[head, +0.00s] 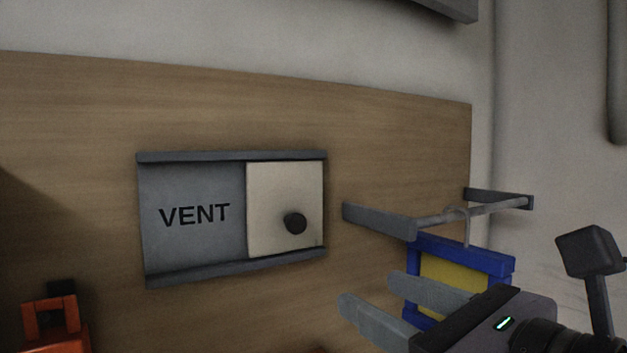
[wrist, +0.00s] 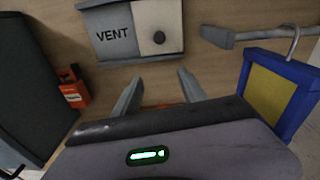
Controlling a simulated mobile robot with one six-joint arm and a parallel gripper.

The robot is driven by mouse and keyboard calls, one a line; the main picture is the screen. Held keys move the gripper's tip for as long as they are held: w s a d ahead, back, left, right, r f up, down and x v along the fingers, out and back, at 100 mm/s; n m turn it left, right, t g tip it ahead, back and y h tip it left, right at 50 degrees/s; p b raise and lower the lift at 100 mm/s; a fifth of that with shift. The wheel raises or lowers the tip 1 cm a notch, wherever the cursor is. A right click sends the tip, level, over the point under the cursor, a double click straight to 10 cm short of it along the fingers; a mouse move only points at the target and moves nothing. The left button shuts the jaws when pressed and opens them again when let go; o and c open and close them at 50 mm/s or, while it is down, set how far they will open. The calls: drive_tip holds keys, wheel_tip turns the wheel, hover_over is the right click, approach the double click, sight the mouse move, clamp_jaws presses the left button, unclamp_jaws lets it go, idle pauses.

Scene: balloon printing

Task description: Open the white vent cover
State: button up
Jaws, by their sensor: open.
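The white vent cover (head: 277,195) is a square panel with a dark round knob (head: 295,223), sitting at the right end between two grey rails on the wooden board. To its left is a grey plate (head: 192,212) marked VENT. In the wrist view the white cover (wrist: 165,24) and its knob (wrist: 159,37) show at the top, beyond my fingertips. My gripper (head: 367,292) is open and empty, below and to the right of the cover in the head view. In the wrist view my gripper (wrist: 158,78) shows two spread fingers, apart from the knob.
A grey rail (head: 380,219) with a hook holds a blue-framed yellow screen (head: 450,280) close to my gripper on the right. An orange object (head: 52,318) is at lower left. A dark panel (wrist: 35,90) stands left in the wrist view. The board around the vent is clear.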

wheel_tip(320, 180, up, 4)
drive_tip(key=m, duration=0.1)
approach(298, 223)
drive_tip(key=shift+t, duration=0.4)
drive_tip(key=x, duration=0.8)
drive_tip(key=shift+w+a+f, duration=0.1)
drive_tip(key=shift+a+f, duration=0.05)
drive_tip(key=shift+f, duration=0.15)
clamp_jaws()
